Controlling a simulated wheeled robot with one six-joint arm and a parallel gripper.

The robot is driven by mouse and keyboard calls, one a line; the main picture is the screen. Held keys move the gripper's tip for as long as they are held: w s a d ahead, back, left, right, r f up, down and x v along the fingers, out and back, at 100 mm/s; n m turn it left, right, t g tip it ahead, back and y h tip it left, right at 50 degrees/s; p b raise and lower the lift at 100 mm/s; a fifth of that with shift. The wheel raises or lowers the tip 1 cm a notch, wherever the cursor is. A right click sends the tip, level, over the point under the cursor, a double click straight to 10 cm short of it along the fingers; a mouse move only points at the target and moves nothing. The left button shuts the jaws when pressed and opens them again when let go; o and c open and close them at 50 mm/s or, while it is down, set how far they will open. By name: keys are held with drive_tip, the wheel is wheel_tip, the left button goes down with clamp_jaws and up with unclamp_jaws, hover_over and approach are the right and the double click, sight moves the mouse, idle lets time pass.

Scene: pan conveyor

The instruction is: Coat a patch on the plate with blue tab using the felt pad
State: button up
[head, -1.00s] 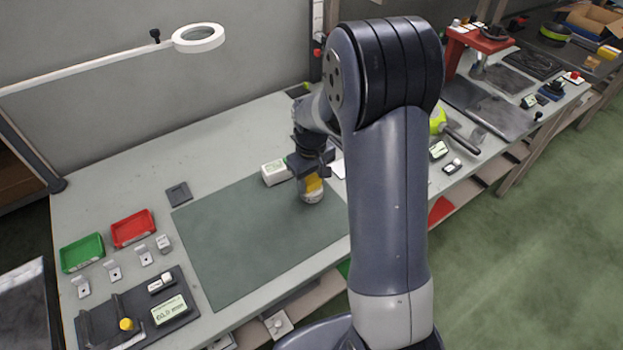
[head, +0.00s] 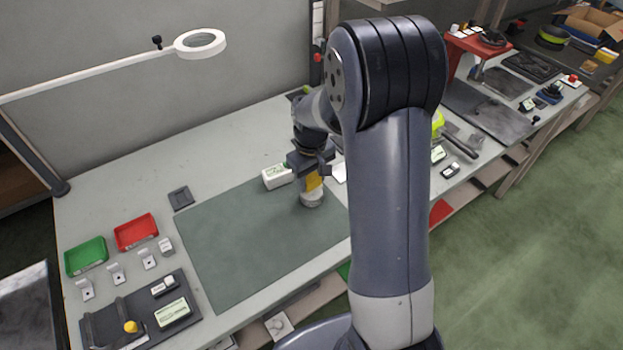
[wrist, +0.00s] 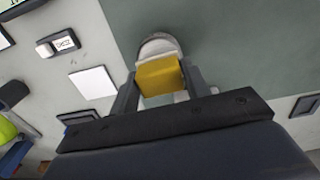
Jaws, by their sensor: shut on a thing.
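My gripper (head: 313,172) is shut on the felt pad (head: 312,187), which has a yellow grip block and a pale round bottom. The pad hangs roughly upright over the right part of the green mat (head: 245,262); I cannot tell whether it touches the mat. In the wrist view the yellow block (wrist: 160,77) sits between both fingers, with the pale round end beyond it. A white square (wrist: 93,82) lies on the bench beside the mat in the wrist view. I cannot make out a plate with a blue tab in either view.
Red (head: 136,231) and green (head: 86,256) trays, several small metal brackets and a dark fixture (head: 187,312) are at left. A ring lamp (head: 200,43) hangs above. The mat's middle is clear.

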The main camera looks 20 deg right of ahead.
sight(312, 178)
drive_tip(key=shift+r+p, duration=1.5)
drive_tip(key=shift+r, duration=0.9)
drive_tip(key=shift+f, duration=0.1)
